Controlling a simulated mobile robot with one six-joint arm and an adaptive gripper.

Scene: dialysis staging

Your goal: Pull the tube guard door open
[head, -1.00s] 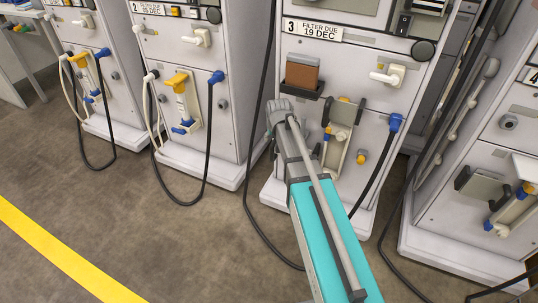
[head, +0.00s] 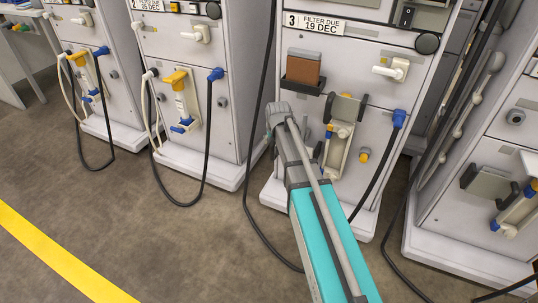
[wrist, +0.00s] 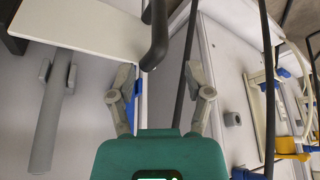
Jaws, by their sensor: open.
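On machine 3, a pale grey guard panel (head: 347,108) with dark ends stands above a cream tube channel (head: 340,155) in the head view; I take it to be the tube guard door. My arm reaches up just left of it, and my gripper is mostly hidden there. In the wrist view my gripper (wrist: 158,68) is open with nothing held between its fingers. A thick dark bar (wrist: 156,35) at the edge of a pale panel (wrist: 85,28) lies just beyond the fingertips. I cannot tell whether they touch it. A thin blue part shows beside the left finger.
A brown block in a dark holder (head: 303,70) is above my wrist. A white lever (head: 391,69) and a blue connector (head: 399,118) with a black hose are to the right. Machine 2's yellow handle (head: 175,78) is left. Floor (head: 130,235) is clear at left.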

